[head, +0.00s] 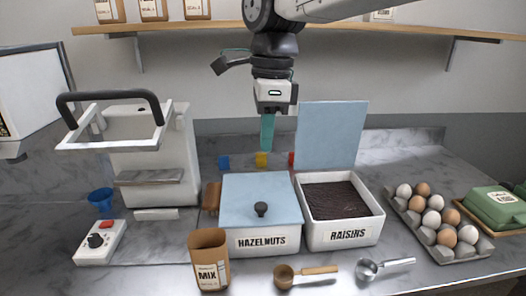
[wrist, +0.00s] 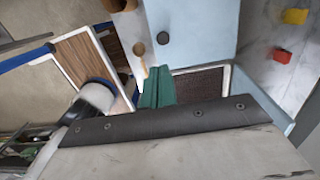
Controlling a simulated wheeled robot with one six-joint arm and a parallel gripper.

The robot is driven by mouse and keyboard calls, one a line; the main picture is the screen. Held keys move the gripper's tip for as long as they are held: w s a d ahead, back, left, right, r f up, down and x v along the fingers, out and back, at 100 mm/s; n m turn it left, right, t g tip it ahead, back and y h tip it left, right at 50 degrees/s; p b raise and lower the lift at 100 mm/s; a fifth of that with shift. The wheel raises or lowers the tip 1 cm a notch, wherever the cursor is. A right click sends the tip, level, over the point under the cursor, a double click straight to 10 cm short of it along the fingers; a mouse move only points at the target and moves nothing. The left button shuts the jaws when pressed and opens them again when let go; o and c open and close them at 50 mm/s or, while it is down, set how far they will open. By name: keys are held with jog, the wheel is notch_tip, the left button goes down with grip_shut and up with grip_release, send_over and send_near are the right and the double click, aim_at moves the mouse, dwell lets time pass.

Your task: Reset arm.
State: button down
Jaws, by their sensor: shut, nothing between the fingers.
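My gripper (head: 267,130) hangs from the arm in the upper middle of the head view, fingers pointing down. Its green fingers are shut with nothing between them, above the back of the counter behind the bins. The closed fingers also show in the wrist view (wrist: 158,88). Below stand the lidded hazelnuts bin (head: 262,240) and the raisins bin (head: 341,236), whose blue lid (head: 330,135) stands open with dark raisins inside.
A paper mix bag (head: 209,260), a wooden-handled scoop (head: 305,272) and a metal scoop (head: 385,267) sit in front. An egg tray (head: 436,222) and green carton (head: 494,207) are right. A white machine (head: 150,150) stands left; a shelf (head: 350,30) runs above.

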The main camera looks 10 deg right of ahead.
jog(key=s+d+f+n, duration=0.5)
jog(key=s+d+n, duration=0.4)
jog(key=s+d+f+n+t, duration=0.1)
jog(key=s+d+f+n, duration=0.4)
jog(key=s+d+n, duration=0.4)
jog(key=shift+s+d+f+t+h, duration=0.35)
jog(key=shift+s+d, duration=0.25)
jog(key=shift+d, duration=0.2)
